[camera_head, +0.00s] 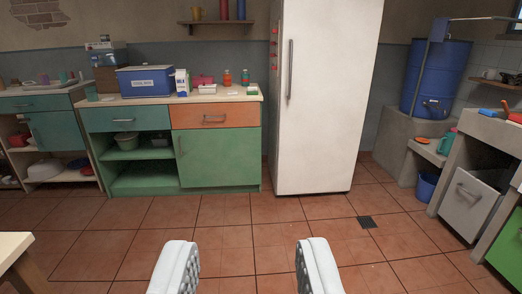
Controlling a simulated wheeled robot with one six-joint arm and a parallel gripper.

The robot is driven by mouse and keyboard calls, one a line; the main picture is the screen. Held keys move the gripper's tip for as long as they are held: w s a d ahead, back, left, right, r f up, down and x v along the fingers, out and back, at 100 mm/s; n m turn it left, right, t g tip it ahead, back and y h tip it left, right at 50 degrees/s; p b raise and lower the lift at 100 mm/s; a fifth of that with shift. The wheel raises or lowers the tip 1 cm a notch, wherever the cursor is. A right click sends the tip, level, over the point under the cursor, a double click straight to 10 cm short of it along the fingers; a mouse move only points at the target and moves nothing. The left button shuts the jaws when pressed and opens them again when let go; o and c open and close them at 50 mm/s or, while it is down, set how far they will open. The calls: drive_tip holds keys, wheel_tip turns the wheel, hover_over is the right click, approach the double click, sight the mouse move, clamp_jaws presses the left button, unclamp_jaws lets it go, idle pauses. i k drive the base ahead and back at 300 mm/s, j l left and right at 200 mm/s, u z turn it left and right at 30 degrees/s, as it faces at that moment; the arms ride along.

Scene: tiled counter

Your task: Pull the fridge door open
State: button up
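The white fridge (332,110) stands upright against the back wall, right of the picture's middle. Its door looks shut. A long vertical metal handle (290,69) runs along the left side of the door's front. Small red magnets (274,50) show in a column at its left edge. My gripper (240,262) is at the bottom of the view with two pale fingers wide apart. Nothing is between them but floor. It is well short of the fridge and apart from it. The fridge's top is cut off by the frame.
A green cabinet (218,158) with an orange drawer stands left of the fridge, with a blue cooler box (146,82) on top. A blue barrel (436,78) and a counter (485,140) are at right. A table corner (12,246) shows at lower left. The tiled floor (225,225) ahead is clear.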

sight(328, 48)
drive_tip(key=i, duration=1.65)
drive_tip(key=i+z, duration=0.15)
drive_tip(key=i, duration=0.3)
drive_tip(key=i+j+z, duration=0.2)
drive_tip(key=i, duration=0.25)
drive_tip(key=i+j+z, duration=0.15)
drive_tip(key=i, duration=0.3)
